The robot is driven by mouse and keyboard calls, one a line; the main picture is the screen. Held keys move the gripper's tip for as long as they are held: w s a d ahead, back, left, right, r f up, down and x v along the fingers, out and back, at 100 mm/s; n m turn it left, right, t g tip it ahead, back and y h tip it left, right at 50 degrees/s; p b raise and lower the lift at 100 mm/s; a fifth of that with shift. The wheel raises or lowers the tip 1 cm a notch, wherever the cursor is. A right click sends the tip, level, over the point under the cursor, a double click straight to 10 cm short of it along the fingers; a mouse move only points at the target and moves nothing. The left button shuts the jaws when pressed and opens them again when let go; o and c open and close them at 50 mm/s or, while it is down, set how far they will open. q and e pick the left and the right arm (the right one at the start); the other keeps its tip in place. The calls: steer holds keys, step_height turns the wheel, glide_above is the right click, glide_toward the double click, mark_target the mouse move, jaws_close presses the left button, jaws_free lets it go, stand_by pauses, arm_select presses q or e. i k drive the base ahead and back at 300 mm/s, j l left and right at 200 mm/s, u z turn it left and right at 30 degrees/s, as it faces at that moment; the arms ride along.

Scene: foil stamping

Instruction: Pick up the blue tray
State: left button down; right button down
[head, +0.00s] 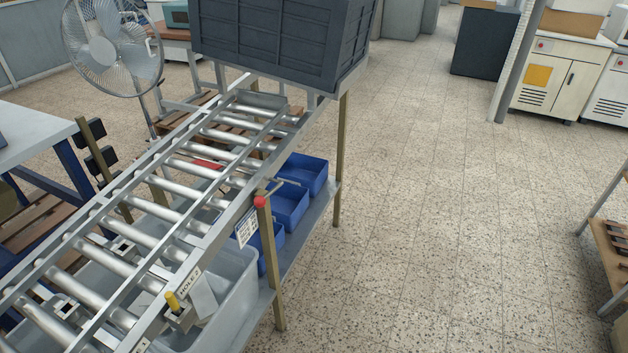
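Several blue items that could be the blue tray show in the head view. Three open blue bins stand in a row on the lower shelf under the roller conveyor: the far bin (317,178), the middle bin (294,214) and the near bin (273,246). The conveyor frame and a hanging label partly hide the near bin. The frame also covers the left sides of the others. I cannot tell which of them the task means. Neither of my grippers is in view.
The roller conveyor (150,207) runs diagonally above the bins. A large dark crate (270,40) sits at its far end. A grey tub (238,290) stands on the lower shelf near me. A fan (112,50) stands at left. The speckled floor (440,200) at right is clear.

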mark_target(289, 203)
steer(key=i+l+z, duration=0.35)
steer(key=i, duration=0.15)
steer(key=i+l+z, duration=0.15)
steer(key=i+z, duration=0.2)
steer(key=i, duration=0.15)
steer(key=i+z, duration=0.35)
steer(key=i, duration=0.2)
steer(key=i+u, duration=0.2)
steer(key=i, duration=0.4)
steer(key=i+l+u, duration=0.15)
steer(key=i, duration=0.45)
steer(key=i+l+u, duration=0.2)
steer(key=i, duration=0.4)
steer(key=i+u, duration=0.25)
steer(key=u, duration=0.15)
steer(key=i+l+u, duration=0.1)
steer(key=i+u, duration=0.15)
steer(key=u, duration=0.2)
steer(key=i+l+u, duration=0.15)
steer(key=u, duration=0.25)
steer(key=i+l+u, duration=0.25)
steer(key=u, duration=0.15)
steer(key=i+l+u, duration=0.15)
steer(key=l+u, duration=0.25)
steer(key=j, duration=0.1)
